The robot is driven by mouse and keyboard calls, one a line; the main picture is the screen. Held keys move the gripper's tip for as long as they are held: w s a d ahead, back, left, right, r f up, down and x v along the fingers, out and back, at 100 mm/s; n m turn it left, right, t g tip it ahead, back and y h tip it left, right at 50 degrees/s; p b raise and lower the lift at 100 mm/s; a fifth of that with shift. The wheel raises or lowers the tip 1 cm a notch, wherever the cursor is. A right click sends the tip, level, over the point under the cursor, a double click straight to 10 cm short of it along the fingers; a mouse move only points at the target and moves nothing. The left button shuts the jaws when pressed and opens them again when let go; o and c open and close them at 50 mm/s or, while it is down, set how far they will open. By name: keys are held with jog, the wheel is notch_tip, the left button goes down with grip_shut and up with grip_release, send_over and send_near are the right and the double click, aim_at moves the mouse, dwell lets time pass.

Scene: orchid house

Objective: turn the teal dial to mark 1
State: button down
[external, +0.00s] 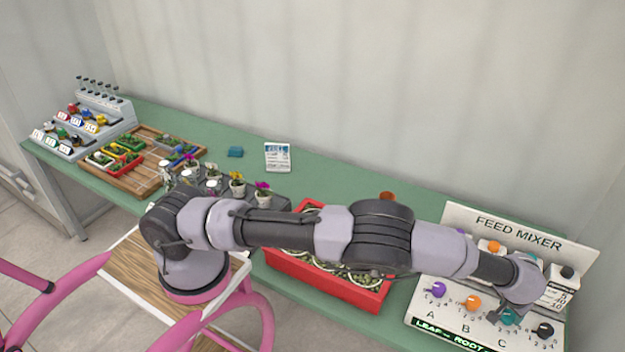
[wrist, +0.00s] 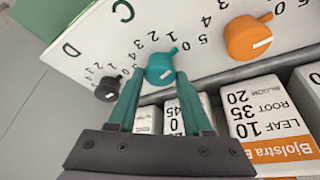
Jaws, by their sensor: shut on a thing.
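My gripper (wrist: 159,76) is shut on the teal dial, one finger on each side. In the external view the teal dial (external: 509,317) shows just below my gripper (external: 512,309), partly hidden by it.
An orange dial (wrist: 248,38) and a black dial (wrist: 108,88) flank the teal one. A purple dial (external: 438,290) is farther left. White labelled cartons (wrist: 262,112) stand close behind the dials. A red planter (external: 330,280) lies under my arm.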

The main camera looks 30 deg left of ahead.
jog(key=shift+s+d+n+t+y, duration=0.15)
jog(key=shift+n+y, duration=0.2)
jog(key=shift+n, duration=0.7)
jog(key=shift+w+d+n+t+y, duration=0.15)
jog(key=shift+n+y, duration=0.2)
jog(key=shift+n, duration=0.7)
jog(key=shift+s+a, duration=0.1)
jog(key=shift+c, duration=1.8)
grip_release()
jog(key=shift+r, duration=0.1)
jog(key=v, duration=1)
jog(key=shift+r, duration=0.25)
jog(key=shift+s, duration=0.15)
